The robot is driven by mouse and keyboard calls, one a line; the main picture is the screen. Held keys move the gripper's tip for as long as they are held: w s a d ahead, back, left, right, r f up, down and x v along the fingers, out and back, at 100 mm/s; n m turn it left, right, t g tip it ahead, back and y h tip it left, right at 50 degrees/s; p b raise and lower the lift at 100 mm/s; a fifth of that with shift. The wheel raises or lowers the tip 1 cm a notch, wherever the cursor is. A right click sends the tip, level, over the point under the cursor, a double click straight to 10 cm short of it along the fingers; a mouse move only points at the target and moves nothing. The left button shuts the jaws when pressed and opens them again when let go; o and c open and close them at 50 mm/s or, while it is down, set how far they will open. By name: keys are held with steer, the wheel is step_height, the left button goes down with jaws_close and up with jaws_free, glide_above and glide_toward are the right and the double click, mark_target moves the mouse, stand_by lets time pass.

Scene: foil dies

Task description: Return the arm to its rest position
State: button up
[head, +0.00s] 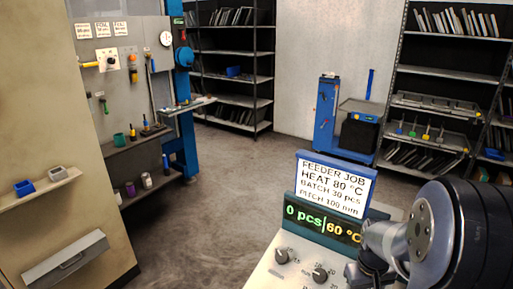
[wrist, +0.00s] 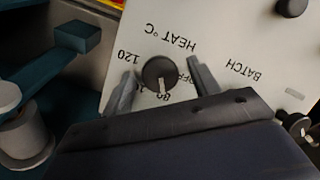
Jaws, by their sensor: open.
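My gripper (wrist: 162,80) is open in the wrist view, with one finger on each side of the dark HEAT knob (wrist: 159,73) and a visible gap to each. The knob's white pointer points down toward the 80 mark on the pale panel (wrist: 215,40). In the head view my arm (head: 430,225) reaches in from the lower right over the panel's right side. The fingertips are not clear there. The panel's display (head: 322,222) reads 0 pcs/60 °C. The sign (head: 336,184) above it reads heat 80 °C, batch 30 pcs, pitch 100 mm.
Two more knobs show on the panel, a left one (head: 282,256) and a right one (head: 320,274). A blue machine (head: 327,115) and shelves (head: 435,75) stand at the back. A tool board (head: 118,75) is at the left. The floor (head: 230,185) between is clear.

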steer(key=shift+a+r+n, duration=0.1)
steer(key=shift+n, duration=0.6)
step_height(320, 180, up, 11)
steer(key=shift+a+f, duration=0.2)
steer(key=shift+a, duration=0.25)
steer(key=shift+s, duration=0.1)
